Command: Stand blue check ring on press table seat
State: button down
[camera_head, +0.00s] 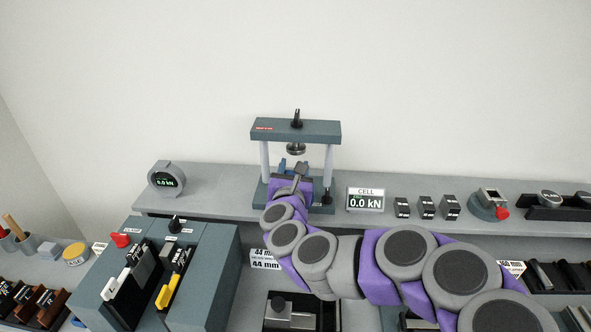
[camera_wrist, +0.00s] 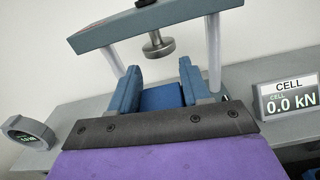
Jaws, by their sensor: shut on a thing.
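The press (camera_head: 322,132) stands on the back shelf, with a slate crosshead on two pale columns. Its round upper platen (camera_head: 296,148) hangs over my gripper (camera_head: 292,168). The gripper reaches in between the columns, low above the press base (camera_head: 325,208). In the wrist view, a blue piece, apparently the blue check ring (camera_wrist: 160,98), sits between the two fingers of my gripper (camera_wrist: 158,80), which are shut on it. The upper platen (camera_wrist: 158,46) shows above and beyond the fingers. The press table seat is hidden behind the gripper, so I cannot tell whether the ring touches it.
A cell readout (camera_head: 365,199) showing 0.0 kN stands right of the press. A round dial display (camera_head: 166,180) stands left. Several black blocks (camera_head: 426,207) and a grey fixture with a red knob (camera_head: 489,204) line the shelf further right. The columns are close to my gripper.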

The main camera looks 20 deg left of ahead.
jog(key=shift+d, duration=0.7)
jog(key=shift+a+f+b, duration=0.3)
jog(key=shift+a+f, duration=0.2)
jog(key=shift+a, duration=0.05)
jog(key=shift+d, duration=0.25)
jog(key=c, duration=0.8)
grip_release()
jog(key=shift+d+r, duration=0.1)
jog(key=shift+d, duration=0.1)
jog(key=shift+c, duration=0.2)
jog(key=o, duration=0.3)
jog(key=shift+a, duration=0.1)
jog(key=shift+o, duration=0.5)
jog(key=shift+a, duration=0.2)
jog(key=shift+f, duration=0.2)
